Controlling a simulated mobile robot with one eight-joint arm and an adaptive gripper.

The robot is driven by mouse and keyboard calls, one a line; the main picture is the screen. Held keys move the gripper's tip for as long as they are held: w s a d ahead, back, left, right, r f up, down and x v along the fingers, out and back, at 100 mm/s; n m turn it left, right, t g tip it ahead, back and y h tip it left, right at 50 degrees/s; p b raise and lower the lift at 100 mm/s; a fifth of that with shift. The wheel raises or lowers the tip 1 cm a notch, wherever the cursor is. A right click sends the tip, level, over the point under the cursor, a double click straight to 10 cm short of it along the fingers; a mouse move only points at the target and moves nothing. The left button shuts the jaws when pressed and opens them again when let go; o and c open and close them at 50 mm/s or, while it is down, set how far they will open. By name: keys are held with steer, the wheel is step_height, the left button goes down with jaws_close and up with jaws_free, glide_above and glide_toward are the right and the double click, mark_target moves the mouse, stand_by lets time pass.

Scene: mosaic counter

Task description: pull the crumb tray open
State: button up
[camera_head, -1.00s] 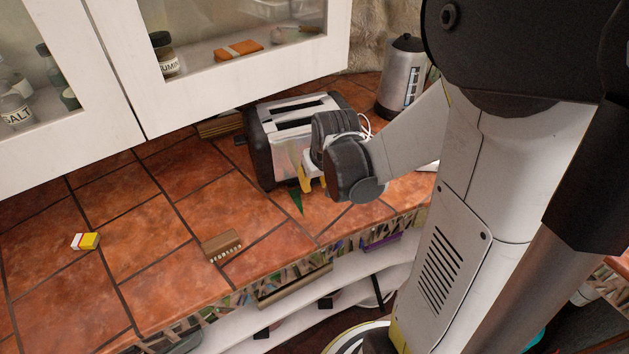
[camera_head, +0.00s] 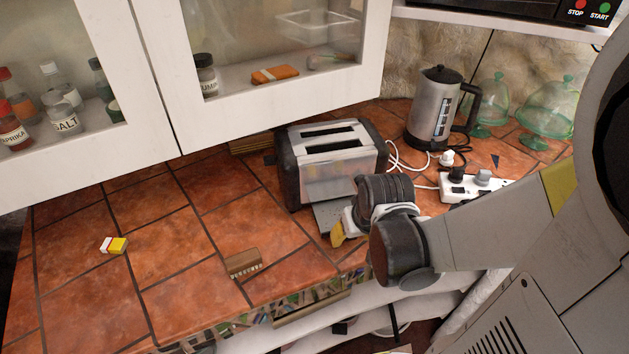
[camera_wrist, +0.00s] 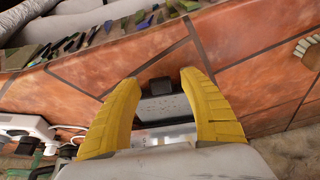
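The toaster (camera_head: 333,165), chrome with dark ends, stands on the tiled counter. Its crumb tray (camera_head: 330,214), a thin grey plate, sticks out from under the front. My gripper (camera_head: 341,236) is low at the tray's front, its yellow fingers partly hidden by its own body. In the wrist view the two yellow fingers (camera_wrist: 163,82) are spread apart. A small dark handle (camera_wrist: 158,85) and the grey tray plate (camera_wrist: 166,107) lie between them, with visible gaps on both sides of the handle. The tray's right part is hidden behind my gripper in the head view.
A kettle (camera_head: 436,108) and a white power strip (camera_head: 473,186) with cables are at right. A brown comb-like block (camera_head: 243,263) and a yellow-white block (camera_head: 113,245) lie at left. White cabinet doors (camera_head: 290,105) overhang behind. The left counter is mostly clear.

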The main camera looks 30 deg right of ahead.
steer(key=shift+r, duration=0.15)
steer(key=v, duration=1.2)
steer(key=shift+s, duration=0.15)
